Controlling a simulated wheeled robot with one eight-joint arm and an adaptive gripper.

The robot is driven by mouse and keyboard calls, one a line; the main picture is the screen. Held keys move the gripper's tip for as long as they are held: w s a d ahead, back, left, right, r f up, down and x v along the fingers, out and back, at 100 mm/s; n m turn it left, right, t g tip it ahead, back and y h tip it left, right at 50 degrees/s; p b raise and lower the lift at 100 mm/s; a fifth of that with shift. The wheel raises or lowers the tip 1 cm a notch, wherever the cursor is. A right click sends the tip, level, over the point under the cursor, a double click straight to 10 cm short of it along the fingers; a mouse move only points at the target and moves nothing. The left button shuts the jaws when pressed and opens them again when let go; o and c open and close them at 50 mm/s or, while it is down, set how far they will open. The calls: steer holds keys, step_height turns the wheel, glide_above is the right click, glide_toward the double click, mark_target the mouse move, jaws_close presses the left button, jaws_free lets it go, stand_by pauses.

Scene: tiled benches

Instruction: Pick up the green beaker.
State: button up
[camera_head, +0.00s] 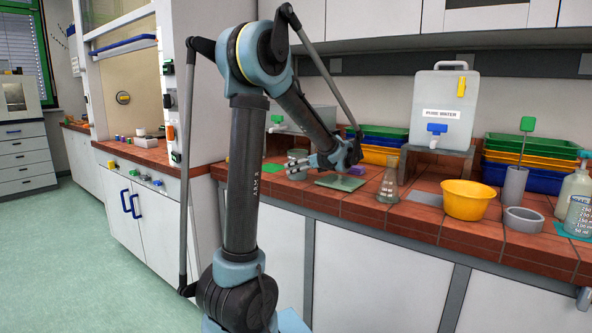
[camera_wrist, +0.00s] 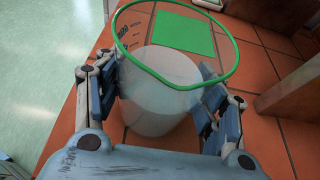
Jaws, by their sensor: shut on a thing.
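The green beaker (camera_wrist: 172,75) is a clear vessel with a bright green rim and dark scale marks, seen from above in the wrist view. My gripper (camera_wrist: 163,98) has one finger on each side of it and is shut on its wall. In the head view my gripper (camera_head: 298,164) is low over the tiled bench, left of the middle, with the wrist to its right. The beaker is hard to make out there, partly behind the fingers. I cannot tell whether its base touches the tiles.
A green square (camera_wrist: 185,33) lies on the tiles beyond the beaker. In the head view a grey-green plate (camera_head: 341,182), a conical flask (camera_head: 388,186), a yellow bowl (camera_head: 468,200) and a grey ring (camera_head: 523,219) stand to the right. The bench front edge is close.

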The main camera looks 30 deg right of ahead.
step_height(320, 180, up, 10)
stand_by(0.6)
steer(key=o, duration=0.3)
steer(key=c, duration=0.3)
steer(key=shift+f, duration=4.85)
steer(key=shift+f, duration=0.15)
steer(key=o, duration=1.3)
steer(key=v, duration=1.7)
steer(key=shift+s+d, duration=0.15)
steer(key=shift+s, duration=0.1)
